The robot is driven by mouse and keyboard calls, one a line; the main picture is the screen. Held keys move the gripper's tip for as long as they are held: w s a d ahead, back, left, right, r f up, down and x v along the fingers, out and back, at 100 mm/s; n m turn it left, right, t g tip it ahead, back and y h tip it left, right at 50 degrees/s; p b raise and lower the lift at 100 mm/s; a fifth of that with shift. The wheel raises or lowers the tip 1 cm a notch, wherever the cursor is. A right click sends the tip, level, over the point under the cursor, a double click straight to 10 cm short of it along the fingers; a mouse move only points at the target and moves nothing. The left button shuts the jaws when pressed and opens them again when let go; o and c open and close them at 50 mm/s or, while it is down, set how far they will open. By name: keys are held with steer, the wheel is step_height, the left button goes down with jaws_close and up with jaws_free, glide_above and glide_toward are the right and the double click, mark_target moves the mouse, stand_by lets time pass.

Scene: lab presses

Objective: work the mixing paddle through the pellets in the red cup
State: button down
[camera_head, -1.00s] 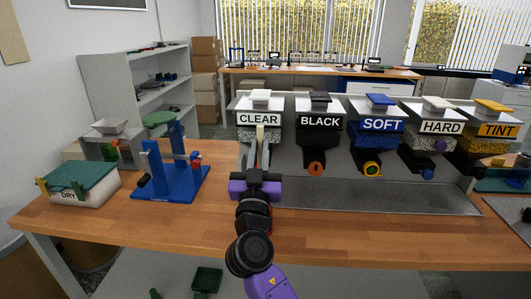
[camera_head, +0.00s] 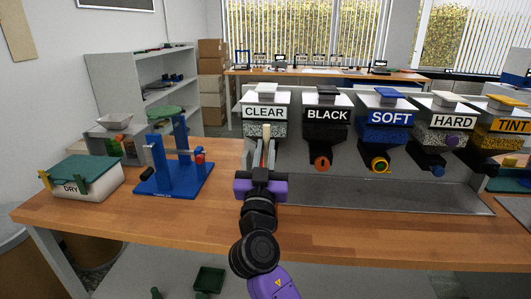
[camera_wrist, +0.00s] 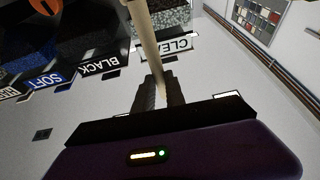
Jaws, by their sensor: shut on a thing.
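The mixing paddle (camera_head: 266,138) is a pale wooden stick. It stands roughly upright in my gripper (camera_head: 262,165), in front of the CLEAR bin. In the wrist view the paddle (camera_wrist: 146,38) runs up and away from between the dark fingers of my gripper (camera_wrist: 158,95), which are shut on it. I cannot make out the red cup for sure in either view. A small red part (camera_head: 200,157) shows on the blue stand, but I cannot tell what it is. The paddle's far end shows no pellets around it.
The bins CLEAR (camera_head: 264,114), BLACK (camera_head: 326,115), SOFT, HARD and TINT stand in a row on a grey rack along the wooden bench (camera_head: 330,229). The blue stand (camera_head: 172,180) and the white DRY box (camera_head: 85,187) are on the left. The bench front is clear.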

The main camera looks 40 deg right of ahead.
step_height(320, 180, down, 12)
steer(key=b, duration=1.4)
steer(key=shift+r, duration=0.25)
stand_by(0.4)
steer(key=r, duration=0.1)
steer(key=r+p, duration=0.1)
steer(key=r, duration=0.1)
steer(key=shift+s+d+p, duration=0.25)
steer(key=shift+s+p, duration=0.05)
steer(key=shift+f, duration=0.15)
steer(key=f+b, duration=0.1)
steer(key=b, duration=0.1)
steer(key=w+a+f+b, duration=0.1)
steer(key=b, duration=0.2)
steer(key=shift+w+f, duration=0.1)
steer(key=shift+f, duration=0.3)
steer(key=shift+r, duration=0.15)
